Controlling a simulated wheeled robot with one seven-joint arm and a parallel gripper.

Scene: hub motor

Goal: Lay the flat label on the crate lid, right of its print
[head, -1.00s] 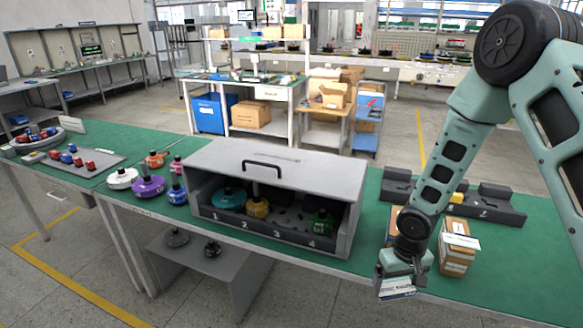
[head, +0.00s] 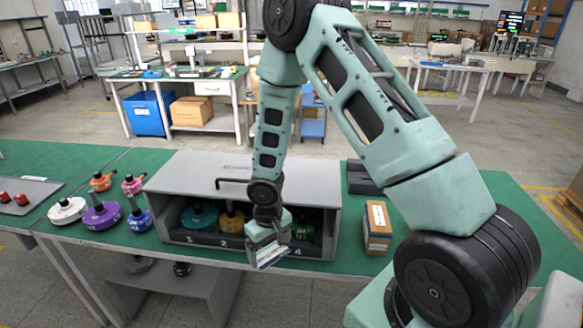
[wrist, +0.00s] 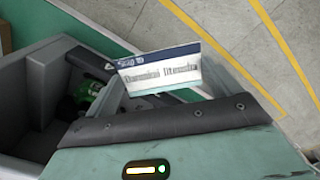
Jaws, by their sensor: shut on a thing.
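My gripper (head: 268,245) is shut on the flat label (wrist: 160,68). In the wrist view the label is a white strip with a dark blue top band and printed text, sticking out past the dark jaw edge. In the head view the label (head: 271,258) is tilted, in front of the grey crate's open front, below lid height. The crate lid (head: 314,182) is a flat grey top with a black handle. Small print (head: 237,168) shows behind the handle. My arm crosses in front of the lid and hides a strip right of the print.
Inside the crate are a teal part (head: 198,217), a yellow part (head: 231,220) and a green part (head: 303,228). A small carton (head: 377,226) stands to the right. A dark slotted rack (head: 362,179) is behind it. Purple (head: 101,215), white and blue parts stand left.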

